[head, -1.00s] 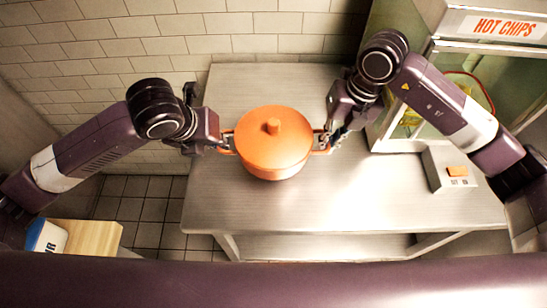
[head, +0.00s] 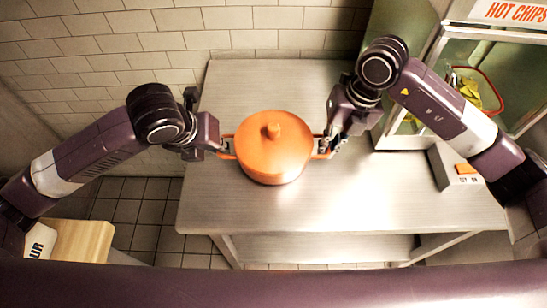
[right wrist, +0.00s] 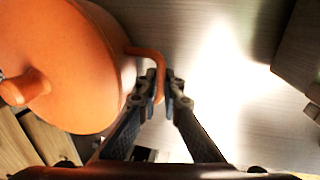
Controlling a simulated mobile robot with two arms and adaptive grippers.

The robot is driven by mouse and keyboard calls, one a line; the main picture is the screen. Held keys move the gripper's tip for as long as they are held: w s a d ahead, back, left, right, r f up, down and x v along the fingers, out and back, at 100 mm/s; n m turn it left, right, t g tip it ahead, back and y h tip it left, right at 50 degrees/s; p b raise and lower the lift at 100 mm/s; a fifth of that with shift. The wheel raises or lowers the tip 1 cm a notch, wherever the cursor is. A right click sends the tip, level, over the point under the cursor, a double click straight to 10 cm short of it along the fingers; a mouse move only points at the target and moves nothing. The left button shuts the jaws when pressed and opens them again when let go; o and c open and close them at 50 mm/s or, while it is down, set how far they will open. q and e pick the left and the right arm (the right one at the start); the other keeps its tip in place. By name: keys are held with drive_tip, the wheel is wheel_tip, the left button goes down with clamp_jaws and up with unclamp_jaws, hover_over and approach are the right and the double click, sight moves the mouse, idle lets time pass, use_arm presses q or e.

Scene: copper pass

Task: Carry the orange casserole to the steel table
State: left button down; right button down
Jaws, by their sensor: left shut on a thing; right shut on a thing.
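The orange casserole (head: 273,150), lid on, is upright between my two grippers, over the left part of the steel table (head: 400,205). Whether its base touches the table top is hard to tell. My left gripper (head: 226,147) is shut on its left handle. My right gripper (head: 321,146) is shut on its right handle. In the right wrist view the casserole (right wrist: 60,75) is at the left, and the fingers of my right gripper (right wrist: 165,92) close around the looped handle, with the steel surface beyond.
A glass-sided hot chips cabinet (head: 480,80) stands on the right of the table, with a switch box (head: 455,165) in front. A tiled wall (head: 150,45) is behind. A wooden board (head: 82,241) is at lower left. The table's front and middle are bare.

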use_arm(q)
drive_tip(key=shift+w+a+f+b, duration=0.1)
drive_tip(key=shift+a+f+b, duration=0.1)
drive_tip(key=shift+f+b, duration=0.25)
use_arm(e)
drive_tip(key=shift+w+d+f, duration=0.1)
drive_tip(key=shift+d+f, duration=0.1)
drive_tip(key=shift+f, duration=0.3)
use_arm(q)
drive_tip(key=c, duration=2.2)
unclamp_jaws()
drive_tip(key=shift+f, duration=0.1)
drive_tip(key=shift+c, duration=0.2)
use_arm(e)
drive_tip(key=c, duration=2.2)
unclamp_jaws()
drive_tip(key=shift+c, duration=0.2)
use_arm(q)
drive_tip(key=shift+o, duration=0.7)
drive_tip(key=shift+d, duration=0.15)
use_arm(e)
drive_tip(key=shift+o, duration=0.7)
drive_tip(key=shift+a, duration=0.15)
